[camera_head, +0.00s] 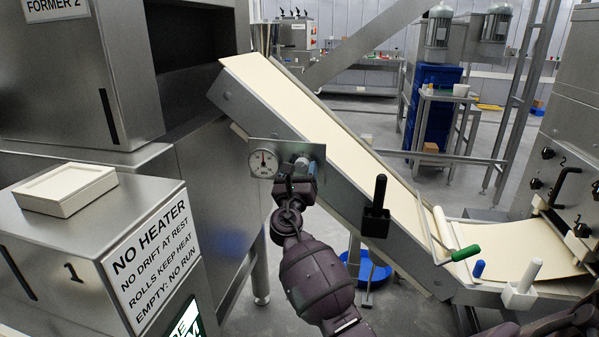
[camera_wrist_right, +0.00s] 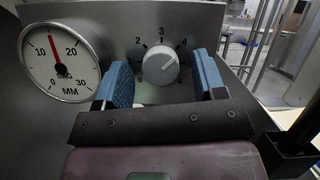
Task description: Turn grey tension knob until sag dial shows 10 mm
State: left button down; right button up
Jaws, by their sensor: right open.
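The grey tension knob (camera_wrist_right: 157,67) sits on a metal plate, with numbers around it and its pointer line toward the upper right, near 4. The sag dial (camera_wrist_right: 62,62) is left of it; its red needle stands nearly straight up, midway between 10 and 20. In the head view the dial (camera_head: 263,163) and knob (camera_head: 302,162) are on the conveyor's side plate. My right gripper (camera_wrist_right: 162,78) is open, its blue pads on either side of the knob with gaps. In the head view this gripper (camera_head: 298,180) partly covers the knob. My left gripper is not in view.
The inclined conveyor (camera_head: 330,125) carries a pale dough sheet. A black handle (camera_head: 377,205) stands on its side, right of my right arm. A green-ended bar (camera_head: 466,253) lies across its lower end. A labelled steel cabinet (camera_head: 150,245) stands at the left.

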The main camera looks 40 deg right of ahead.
jog(key=c, duration=0.9)
jog(key=shift+f+m+g+h+b, duration=0.15)
jog(key=shift+m+g+h+b, duration=0.3)
jog(key=shift+m, duration=0.65)
jog(key=shift+w+m+g+h+b, duration=0.1)
jog(key=shift+m+g+h+b, duration=0.3)
jog(key=shift+m, duration=0.8)
jog(key=m+g, duration=0.2)
jog(key=m, duration=0.2)
jog(key=shift+a+h+b, duration=0.1)
jog(key=shift+h+b, duration=0.15)
jog(key=shift+b, duration=0.05)
jog(key=shift+m+g, duration=0.95)
jog(key=shift+m, duration=0.85)
jog(key=shift+r+m, duration=0.2)
jog(key=shift+m, duration=0.1)
